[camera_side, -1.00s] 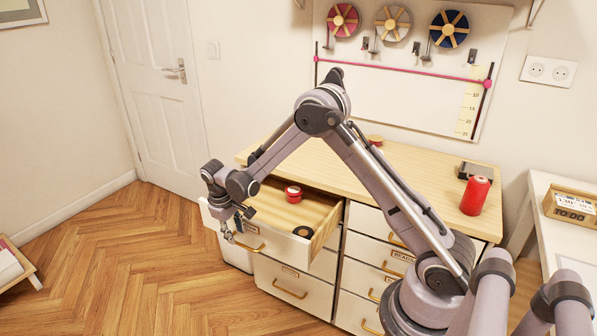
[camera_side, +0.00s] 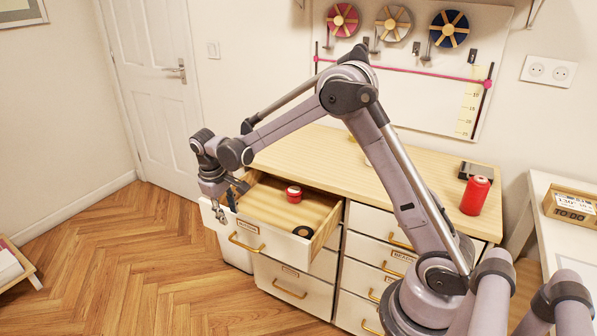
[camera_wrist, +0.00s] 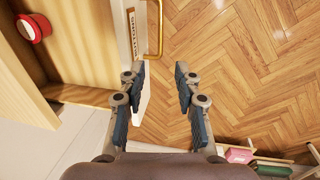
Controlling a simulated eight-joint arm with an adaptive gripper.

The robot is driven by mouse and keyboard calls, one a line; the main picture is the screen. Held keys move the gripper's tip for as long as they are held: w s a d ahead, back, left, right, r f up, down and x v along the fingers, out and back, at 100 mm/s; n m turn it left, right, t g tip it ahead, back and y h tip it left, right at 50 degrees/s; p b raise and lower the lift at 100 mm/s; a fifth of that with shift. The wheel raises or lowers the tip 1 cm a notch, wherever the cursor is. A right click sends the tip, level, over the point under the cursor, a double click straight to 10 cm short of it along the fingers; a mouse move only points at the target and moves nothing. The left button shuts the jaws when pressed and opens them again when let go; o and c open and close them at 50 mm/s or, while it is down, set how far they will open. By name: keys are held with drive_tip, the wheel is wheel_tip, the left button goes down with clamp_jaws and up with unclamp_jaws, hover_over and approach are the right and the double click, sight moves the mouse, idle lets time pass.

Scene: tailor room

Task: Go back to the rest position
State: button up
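My gripper (camera_side: 222,205) hangs near the left end of the open drawer's front in the side view. In the wrist view, its two fingers (camera_wrist: 158,78) are apart with nothing between them. The pulled-out top drawer (camera_side: 325,228) has a gold handle (camera_side: 245,245), which also shows beyond the fingertips in the wrist view (camera_wrist: 160,30). Inside the drawer are a red spool-like item (camera_side: 293,194), also visible in the wrist view (camera_wrist: 33,27), and a black round item (camera_side: 303,232). My arm reaches leftward over the cabinet, with its elbow raised.
The wooden cabinet top (camera_side: 420,165) carries a red cylinder (camera_side: 475,195) and a dark box (camera_side: 476,171) at its right. A white desk with a TO DO holder (camera_side: 570,205) stands at the far right.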

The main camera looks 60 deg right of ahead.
drive_tip(key=s+a+r+t, duration=0.3)
drive_tip(key=s+r, duration=0.7)
drive_tip(key=r, duration=0.2)
drive_tip(key=s+a+t+y, duration=0.2)
drive_tip(key=s+a+t, duration=0.1)
drive_tip(key=s, duration=0.9)
drive_tip(key=shift+s+t, duration=0.35)
drive_tip(key=shift+t, duration=0.25)
drive_tip(key=shift+a, duration=0.1)
